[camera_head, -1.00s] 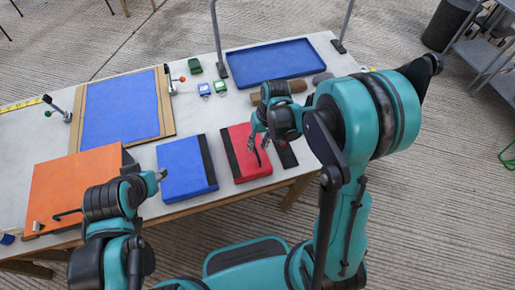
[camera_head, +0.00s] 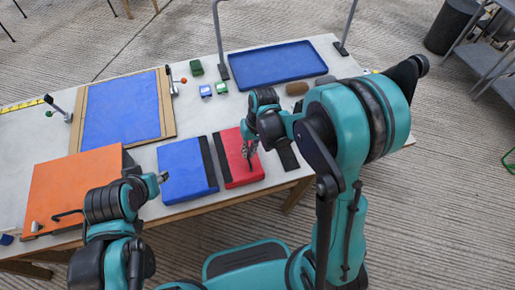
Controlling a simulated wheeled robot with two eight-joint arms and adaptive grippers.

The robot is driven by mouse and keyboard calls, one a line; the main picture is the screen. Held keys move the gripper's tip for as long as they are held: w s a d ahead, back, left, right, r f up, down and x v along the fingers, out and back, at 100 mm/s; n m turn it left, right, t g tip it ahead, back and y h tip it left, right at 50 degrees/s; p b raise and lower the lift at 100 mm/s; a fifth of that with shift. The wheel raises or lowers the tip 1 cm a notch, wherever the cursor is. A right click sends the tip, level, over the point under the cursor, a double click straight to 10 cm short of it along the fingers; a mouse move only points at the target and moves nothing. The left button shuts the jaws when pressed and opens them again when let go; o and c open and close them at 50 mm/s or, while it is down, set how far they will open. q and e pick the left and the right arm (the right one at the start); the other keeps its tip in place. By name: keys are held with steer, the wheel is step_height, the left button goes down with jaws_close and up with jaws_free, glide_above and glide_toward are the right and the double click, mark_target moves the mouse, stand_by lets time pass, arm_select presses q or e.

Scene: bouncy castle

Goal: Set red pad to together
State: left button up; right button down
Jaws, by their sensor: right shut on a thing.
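The red pad (camera_head: 236,171) lies on the table with a black strip along its left edge. The blue pad (camera_head: 181,170) lies to its left, with a black strip along its right edge.
An orange board (camera_head: 75,187) lies at the left. A blue sheet on a wooden board (camera_head: 121,110) is behind it. A blue tray (camera_head: 277,63) is at the back. Small green and blue blocks (camera_head: 206,90) sit mid-table. A black strip (camera_head: 287,157) lies right of the red pad.

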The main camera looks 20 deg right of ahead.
steer(key=shift+a, duration=1.2)
steer(key=c, duration=1.6)
jaws_free()
steer(key=shift+a, duration=0.1)
steer(key=r, duration=0.4)
steer(key=d+r, duration=0.1)
steer(key=r, duration=0.3)
steer(key=d+r, duration=0.1)
steer(key=r, duration=0.2)
steer(key=shift+d+r, duration=0.2)
steer(key=shift+r, duration=0.2)
steer(key=s+d+r+t, duration=0.1)
steer(key=s+d+t, duration=0.1)
steer(key=s, duration=0.1)
steer(key=s+d+r+t+h, duration=0.1)
steer(key=s+d+t, duration=0.1)
steer(key=s+d, duration=0.1)
steer(key=s+d+r+t+h, duration=0.1)
steer(key=s+d+r+t, duration=0.1)
steer(key=s+t, duration=0.1)
steer(key=shift+s+d, duration=0.4)
steer(key=shift+s, duration=0.45)
